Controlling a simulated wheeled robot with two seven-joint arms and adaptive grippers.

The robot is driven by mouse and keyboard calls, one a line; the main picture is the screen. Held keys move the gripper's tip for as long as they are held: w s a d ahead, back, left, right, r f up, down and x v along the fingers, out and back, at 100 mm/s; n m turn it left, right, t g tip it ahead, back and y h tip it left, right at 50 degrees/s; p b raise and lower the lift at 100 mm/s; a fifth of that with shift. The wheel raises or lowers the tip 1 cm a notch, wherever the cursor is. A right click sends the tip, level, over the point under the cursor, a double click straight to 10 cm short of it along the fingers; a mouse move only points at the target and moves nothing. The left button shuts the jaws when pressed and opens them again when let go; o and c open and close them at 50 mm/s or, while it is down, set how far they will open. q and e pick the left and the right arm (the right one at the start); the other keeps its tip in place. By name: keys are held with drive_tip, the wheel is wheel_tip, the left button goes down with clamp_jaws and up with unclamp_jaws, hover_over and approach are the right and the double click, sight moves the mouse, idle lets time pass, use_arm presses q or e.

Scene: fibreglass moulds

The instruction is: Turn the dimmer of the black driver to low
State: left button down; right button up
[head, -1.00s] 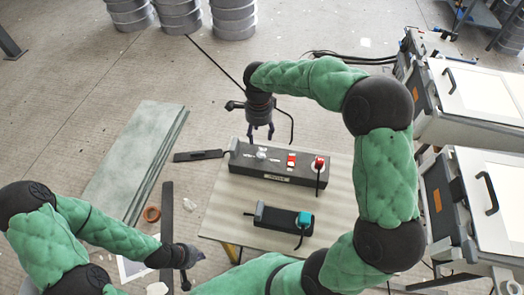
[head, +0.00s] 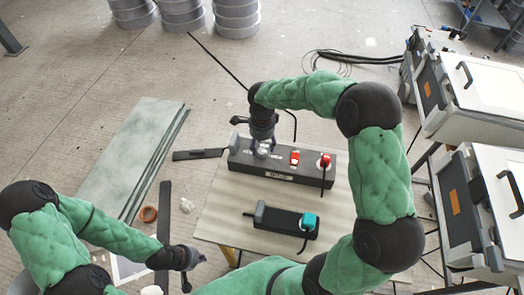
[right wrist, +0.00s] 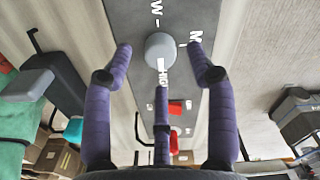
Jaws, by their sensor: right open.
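The long dark driver box (head: 300,175) lies on the small table, with a red switch (head: 295,158) and a red plug (head: 325,160) on its right part. In the right wrist view its round grey dimmer knob (right wrist: 160,50) shows among white markings, with "HIGH" printed below it. My right gripper (head: 263,148) is over the box's left part. Its purple fingers are open, with two tips either side of the knob and one below; I cannot tell whether they touch it. My left gripper (head: 190,262) hangs at lower left, away from the box; its fingers are unclear.
A smaller dark box with a teal plug (head: 309,221) lies nearer on the table (head: 225,215). A dark flat bar (head: 198,154) lies at left, beside green-grey sheets (head: 130,155). White-lidded cases (head: 485,90) stand at right.

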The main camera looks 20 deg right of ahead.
sight(262, 152)
drive_tip(key=shift+f, duration=1.2)
drive_tip(key=c, duration=1.1)
drive_tip(key=shift+c, duration=0.2)
